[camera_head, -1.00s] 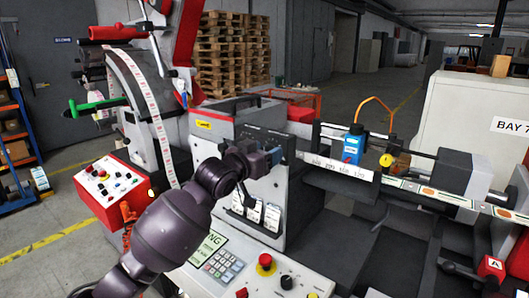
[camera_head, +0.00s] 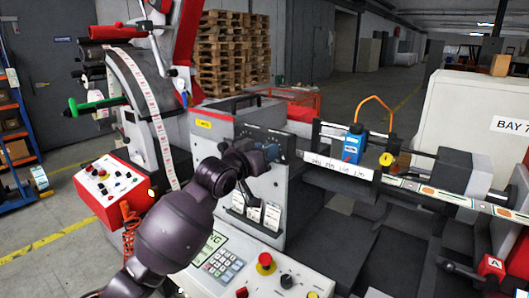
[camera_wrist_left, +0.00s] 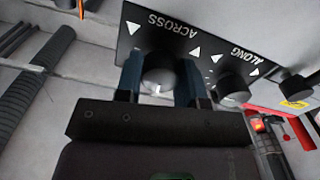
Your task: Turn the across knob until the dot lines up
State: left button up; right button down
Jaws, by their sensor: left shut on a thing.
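The across knob (camera_wrist_left: 158,70) is a round grey knob under the ACROSS label on a black panel (camera_wrist_left: 185,25), with white triangle marks either side. My left gripper (camera_wrist_left: 158,86) has a blue finger on each side of this knob and is shut on it. A small white mark shows on the knob's near edge, between the fingers. In the head view, my left gripper (camera_head: 272,153) is at the black panel on the machine's front and hides the knob. My right gripper is not in view.
The along knob (camera_wrist_left: 232,90) sits close beside the fingers. A further dark knob (camera_wrist_left: 296,88) lies beyond it. Below the arm is a control panel with a keypad (camera_head: 220,264) and a red stop button (camera_head: 265,262). A blue sensor block (camera_head: 353,145) stands to the right.

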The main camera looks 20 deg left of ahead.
pick_arm(q)
jog(key=n, duration=0.5)
jog(key=shift+n, duration=2.4)
jog(key=o, duration=0.9)
jog(key=b+v, duration=0.1)
jog(key=v, duration=0.9)
jog(key=shift+s+a+b, duration=0.15)
jog(key=shift+s+b, duration=0.15)
jog(key=shift+s, duration=0.1)
